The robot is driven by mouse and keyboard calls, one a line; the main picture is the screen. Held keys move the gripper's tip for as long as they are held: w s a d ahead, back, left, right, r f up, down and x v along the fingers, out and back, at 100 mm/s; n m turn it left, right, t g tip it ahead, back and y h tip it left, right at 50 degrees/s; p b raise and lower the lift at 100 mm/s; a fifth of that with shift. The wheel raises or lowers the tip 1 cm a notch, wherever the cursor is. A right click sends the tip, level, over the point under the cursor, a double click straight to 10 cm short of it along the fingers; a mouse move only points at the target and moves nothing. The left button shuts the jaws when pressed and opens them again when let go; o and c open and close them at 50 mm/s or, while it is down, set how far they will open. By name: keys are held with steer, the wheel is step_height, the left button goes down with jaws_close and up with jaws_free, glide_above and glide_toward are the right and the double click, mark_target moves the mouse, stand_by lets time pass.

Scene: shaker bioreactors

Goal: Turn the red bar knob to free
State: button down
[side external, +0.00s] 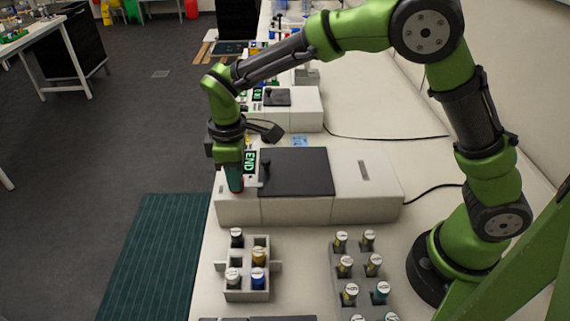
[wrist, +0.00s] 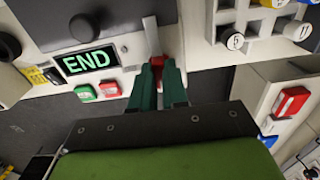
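The red bar knob (wrist: 154,44) is on the front of the white shaker unit, mostly hidden by my fingers. In the wrist view, my gripper (wrist: 159,66) has its two green fingers close together, one on each side of the knob, with red showing in the narrow gap. In the side view, my gripper (side external: 235,184) points down at the front left end of the unit. The unit's display (wrist: 86,62) reads END in green, and it also shows in the side view (side external: 250,162). The knob's exact angle is hard to tell.
A green button (wrist: 86,93) and a red button (wrist: 110,88) sit beside the knob. The shaker has a dark top plate (side external: 296,172). A grey rack (side external: 247,293) with capped vials stands in front, another rack (side external: 347,268) to its right. A second shaker (side external: 299,108) stands behind.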

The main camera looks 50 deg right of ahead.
steer(key=shift+m, duration=0.3)
steer(key=m, duration=0.3)
steer(key=shift+m, duration=0.3)
steer(key=m, duration=0.4)
steer(key=shift+m, duration=0.3)
steer(key=m, duration=0.9)
stand_by(0.3)
steer(key=c, duration=1.1)
jaws_free()
steer(key=shift+c, duration=0.2)
